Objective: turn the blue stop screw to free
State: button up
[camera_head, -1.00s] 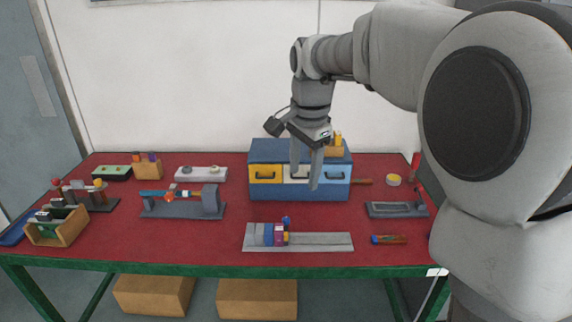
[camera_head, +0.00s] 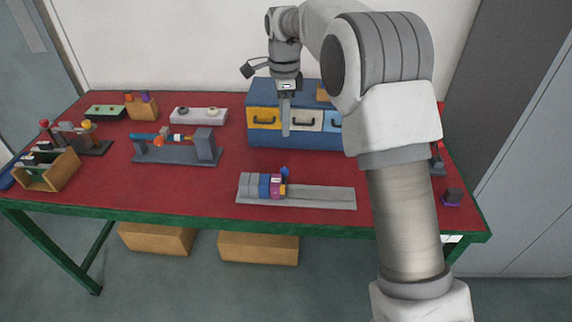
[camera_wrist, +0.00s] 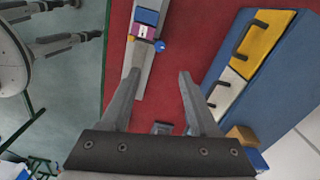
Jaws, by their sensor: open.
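The blue stop screw (camera_head: 285,171) is a small round blue knob at the back right of a row of coloured blocks on a grey rail fixture (camera_head: 325,197). It also shows in the wrist view (camera_wrist: 159,46), beside the magenta block (camera_wrist: 144,31) and beyond my fingertips. My gripper (camera_head: 285,132) points down in front of the drawer cabinet, above and behind the rail. In the wrist view my gripper (camera_wrist: 160,73) is open with nothing between its fingers. It is apart from the screw. The screw's marking is too small to read.
The blue cabinet (camera_head: 290,90) with yellow, white and blue drawers stands close behind my gripper. A grey fixture with an orange part (camera_head: 178,155) stands left of the rail. The red table top (camera_head: 175,190) is clear in front of that fixture.

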aim_at(285, 169)
notch_tip(285, 169, down, 16)
jog(key=shift+r+b, duration=0.1)
jog(key=shift+b, duration=1)
grip_shut()
